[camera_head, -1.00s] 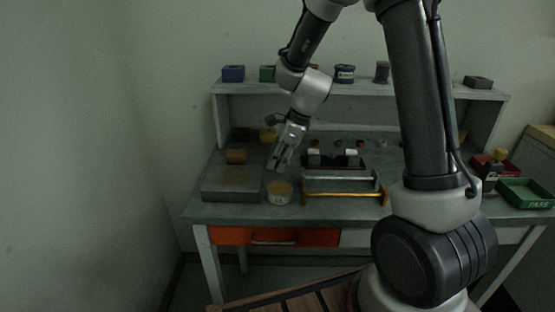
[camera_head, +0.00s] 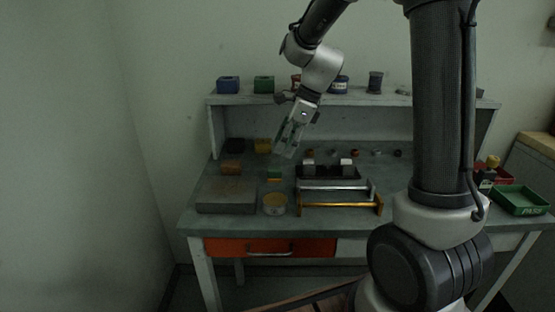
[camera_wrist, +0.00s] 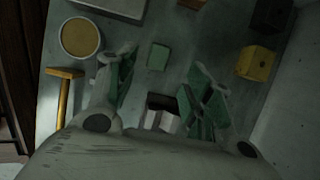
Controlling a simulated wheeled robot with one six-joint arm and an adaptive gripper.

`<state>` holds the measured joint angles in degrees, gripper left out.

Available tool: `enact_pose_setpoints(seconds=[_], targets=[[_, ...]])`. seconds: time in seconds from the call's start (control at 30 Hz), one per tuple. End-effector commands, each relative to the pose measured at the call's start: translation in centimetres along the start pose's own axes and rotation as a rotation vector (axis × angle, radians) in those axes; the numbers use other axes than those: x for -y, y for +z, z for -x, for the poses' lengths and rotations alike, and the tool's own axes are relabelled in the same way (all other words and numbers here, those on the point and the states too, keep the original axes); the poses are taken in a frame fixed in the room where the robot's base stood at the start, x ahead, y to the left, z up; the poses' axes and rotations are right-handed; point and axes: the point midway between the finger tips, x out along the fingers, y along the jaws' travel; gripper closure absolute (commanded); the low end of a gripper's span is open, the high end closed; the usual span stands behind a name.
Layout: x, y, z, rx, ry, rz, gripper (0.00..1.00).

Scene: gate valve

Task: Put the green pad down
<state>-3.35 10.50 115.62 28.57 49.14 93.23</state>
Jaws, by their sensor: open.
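The green pad (camera_head: 274,175) lies flat on the workbench, just behind the round tin and right of the grey plate. It also shows in the wrist view as a small green rectangle (camera_wrist: 158,56). My gripper (camera_head: 288,148) is above and behind the pad in the head view, clear of it. Its two greenish fingers (camera_wrist: 162,62) are spread apart with nothing held between them. In the wrist view the pad shows between the fingertips, at a distance beyond them.
The round tin (camera_head: 275,204), grey plate (camera_head: 226,196) and gold handle bar (camera_head: 340,209) stand near the pad. An orange block (camera_head: 231,167) and a yellow block (camera_head: 263,145) are behind. A dark fixture (camera_head: 328,170) is to the right. A shelf (camera_head: 400,98) crosses the back.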

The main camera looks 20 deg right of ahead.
Motion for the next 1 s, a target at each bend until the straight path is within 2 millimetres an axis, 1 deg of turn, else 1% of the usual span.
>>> enact_pose_setpoints(seconds=[0.03, 0.1, 0.33, 0.37, 0.47, 0.57, 0.6, 0.67, 0.7, 0.8, 0.9, 1.0], targets=[[0.1, 0.0, 0.8, 0.001, -0.003, -0.001, 0.49], [0.0, 0.0, 1.6, 0.001, -0.001, -0.001, 0.49], [-0.2, -0.1, 2.7, -0.001, -0.001, 0.010, 0.49], [-0.3, -0.1, 3.0, -0.003, -0.004, 0.028, 0.49], [-1.8, -0.8, 4.8, -0.022, -0.026, 0.166, 0.49], [-4.8, -2.3, 8.1, -0.070, -0.063, 0.440, 0.49], [-6.4, -3.2, 9.5, -0.100, -0.077, 0.579, 0.49], [-8.9, -4.8, 11.4, -0.153, -0.092, 0.798, 0.49], [-10.5, -5.9, 12.5, -0.192, -0.096, 0.944, 0.49], [-14.3, -8.6, 14.4, -0.296, -0.088, 1.285, 0.49], [-17.3, -11.0, 15.5, -0.394, -0.059, 1.562, 0.49], [-19.2, -12.8, 16.0, -0.468, -0.024, 1.757, 0.49]])
